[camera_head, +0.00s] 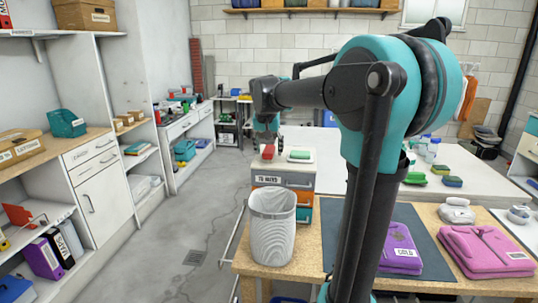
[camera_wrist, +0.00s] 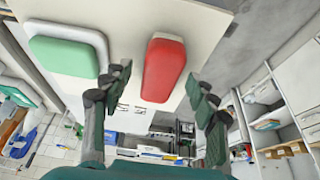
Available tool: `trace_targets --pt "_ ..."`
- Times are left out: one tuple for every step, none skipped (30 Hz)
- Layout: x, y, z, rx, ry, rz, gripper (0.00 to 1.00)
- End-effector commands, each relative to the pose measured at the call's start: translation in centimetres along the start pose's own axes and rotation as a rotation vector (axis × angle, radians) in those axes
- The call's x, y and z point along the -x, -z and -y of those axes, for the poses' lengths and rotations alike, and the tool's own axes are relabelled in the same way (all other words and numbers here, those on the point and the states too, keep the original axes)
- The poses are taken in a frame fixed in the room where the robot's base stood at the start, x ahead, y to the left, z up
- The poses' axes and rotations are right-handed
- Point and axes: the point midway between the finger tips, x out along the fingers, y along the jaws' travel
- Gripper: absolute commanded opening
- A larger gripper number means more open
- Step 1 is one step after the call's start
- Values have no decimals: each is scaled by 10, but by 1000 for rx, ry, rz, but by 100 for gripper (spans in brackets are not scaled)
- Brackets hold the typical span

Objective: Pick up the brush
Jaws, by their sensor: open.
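A red block-like item with a pale underside (camera_wrist: 163,68), possibly the brush, lies on the white top of a small drawer unit (camera_wrist: 130,14). In the head view the red item (camera_head: 268,153) is just below my gripper (camera_head: 267,138). In the wrist view my gripper (camera_wrist: 160,84) is open, with one finger to each side of the red item's near end. The fingers look apart from it. Beside it a green block (camera_wrist: 65,56) rests on a white dish (camera_wrist: 92,34); the green block also shows in the head view (camera_head: 299,155). No bristles are clear.
A grey waste bin (camera_head: 270,232) stands on the wooden table (camera_head: 300,277) in front of the drawer unit (camera_head: 300,180). Purple folded cloths (camera_head: 400,248) lie to the right. A white table (camera_head: 475,168) holds green items and bottles. The floor at left is clear.

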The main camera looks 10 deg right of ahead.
Motion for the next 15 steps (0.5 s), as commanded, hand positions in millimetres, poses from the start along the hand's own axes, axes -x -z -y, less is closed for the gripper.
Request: trace_targets --pt "-4 0 0 0 0 0 59" --pt "-6 0 0 0 0 0 59" --pt "-7 0 0 0 0 0 59" --pt "-8 0 0 0 0 0 59" --pt "-8 0 0 0 0 0 59" --pt "-8 0 0 0 0 0 59" --pt "-8 0 0 0 0 0 59" --pt "-8 0 0 0 0 0 59" --pt "-8 0 0 0 0 0 59" --pt "-8 0 0 0 0 0 57" --pt "-8 0 0 0 0 0 54" --pt "-8 0 0 0 0 0 49" --pt "-8 0 0 0 0 0 45" --pt "-8 0 0 0 0 0 41" --pt "-8 0 0 0 0 0 36"
